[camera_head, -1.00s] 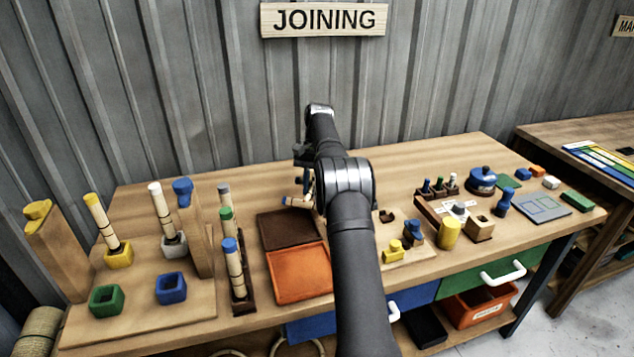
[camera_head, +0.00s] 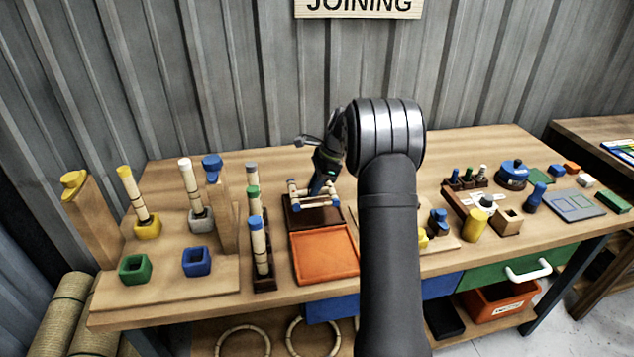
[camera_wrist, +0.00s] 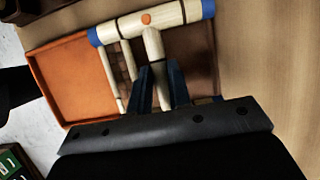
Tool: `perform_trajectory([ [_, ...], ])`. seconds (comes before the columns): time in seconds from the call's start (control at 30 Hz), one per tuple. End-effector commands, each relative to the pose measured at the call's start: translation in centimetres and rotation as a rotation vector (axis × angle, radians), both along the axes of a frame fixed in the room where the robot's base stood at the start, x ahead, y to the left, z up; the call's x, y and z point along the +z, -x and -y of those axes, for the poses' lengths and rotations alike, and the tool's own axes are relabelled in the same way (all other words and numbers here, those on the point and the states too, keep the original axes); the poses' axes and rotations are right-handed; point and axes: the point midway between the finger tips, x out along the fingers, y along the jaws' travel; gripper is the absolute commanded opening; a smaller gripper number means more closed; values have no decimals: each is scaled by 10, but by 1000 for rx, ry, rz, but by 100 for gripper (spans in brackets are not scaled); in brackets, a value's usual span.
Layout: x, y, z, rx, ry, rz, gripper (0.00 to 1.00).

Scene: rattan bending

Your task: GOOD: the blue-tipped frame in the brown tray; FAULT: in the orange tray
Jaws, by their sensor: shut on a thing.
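My gripper (camera_wrist: 160,88) is shut on a pale rattan frame with blue tips (camera_wrist: 135,22), holding it by a bar between the two dark blue fingers in the wrist view. In the head view the frame (camera_head: 298,191) is over the brown tray (camera_head: 300,216), behind the orange tray. I cannot tell whether it touches the tray floor. The orange tray (camera_head: 325,256) is empty; it also shows at the left of the wrist view (camera_wrist: 62,82). The brown tray (camera_wrist: 190,50) is partly hidden under the frame and gripper.
Left of the trays stands a rack of rattan poles (camera_head: 258,240) with coloured tips. Further left, a wooden board (camera_head: 195,292) holds posts and coloured sockets. On the right are a yellow cylinder (camera_head: 475,225) and a blue round container (camera_head: 512,174). My arm hides the bench's middle.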

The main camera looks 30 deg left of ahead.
Motion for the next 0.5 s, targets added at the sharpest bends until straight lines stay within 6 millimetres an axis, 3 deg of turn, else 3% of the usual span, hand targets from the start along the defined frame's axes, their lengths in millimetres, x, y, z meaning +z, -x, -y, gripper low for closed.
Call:
perform_trajectory([
  [0.3,-38,0,0,2,1,-2,0],
  [0.5,-52,0,0,3,1,-1,0],
])
